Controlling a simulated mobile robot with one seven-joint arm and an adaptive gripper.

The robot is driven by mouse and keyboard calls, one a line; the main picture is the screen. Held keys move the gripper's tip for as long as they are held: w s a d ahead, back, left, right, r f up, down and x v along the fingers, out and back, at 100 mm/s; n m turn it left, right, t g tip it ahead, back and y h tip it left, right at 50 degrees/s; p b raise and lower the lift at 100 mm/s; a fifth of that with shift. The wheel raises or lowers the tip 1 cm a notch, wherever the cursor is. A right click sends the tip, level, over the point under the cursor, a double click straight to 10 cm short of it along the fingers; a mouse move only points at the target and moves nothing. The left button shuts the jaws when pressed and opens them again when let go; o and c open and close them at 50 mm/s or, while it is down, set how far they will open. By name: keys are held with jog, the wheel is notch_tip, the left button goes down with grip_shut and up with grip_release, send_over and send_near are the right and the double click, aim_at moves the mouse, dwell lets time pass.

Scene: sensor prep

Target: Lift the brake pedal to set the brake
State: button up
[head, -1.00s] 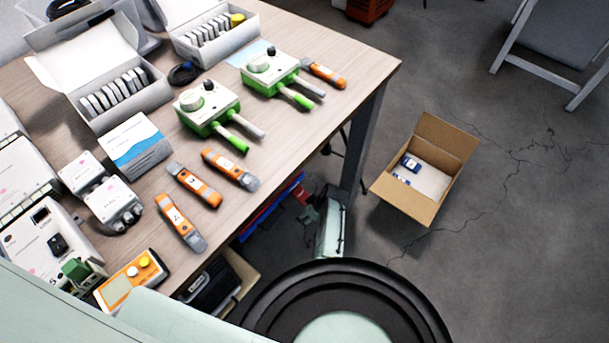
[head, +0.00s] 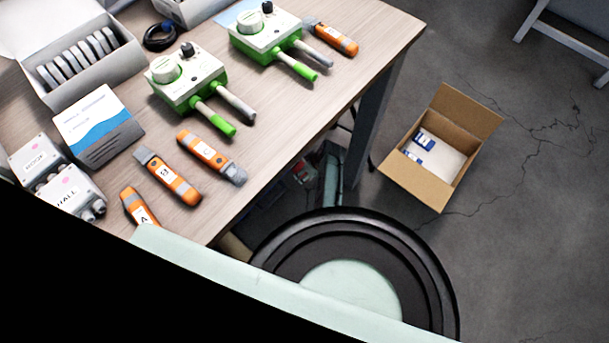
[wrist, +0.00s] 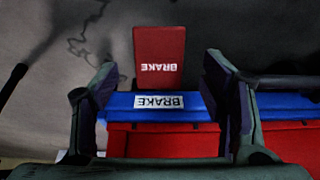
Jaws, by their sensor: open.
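The red brake pedal (wrist: 159,52), marked BRAKE, shows in the wrist view, with its lettering upside down. It stands out beyond a blue bar (wrist: 115,103) that carries a white BRAKE label (wrist: 159,102). My gripper (wrist: 159,68) is open, with one finger to the left of the pedal and one to the right. Clear gaps show on both sides, and nothing is held. I cannot tell whether the fingers are level with the pedal in depth. In the head view the pedal cannot be made out under the bench.
A red body (wrist: 175,141) lies below the blue bar. The wooden bench (head: 310,125) holds orange tools, green-and-white devices and boxes. An open cardboard box (head: 408,190) stands on the floor to the right of the bench leg (head: 370,130). Cracked concrete floor around it is free.

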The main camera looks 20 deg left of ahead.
jog(key=shift+b+x, duration=1.35)
jog(key=shift+x, duration=0.7)
jog(key=shift+c, duration=0.3)
grip_shut()
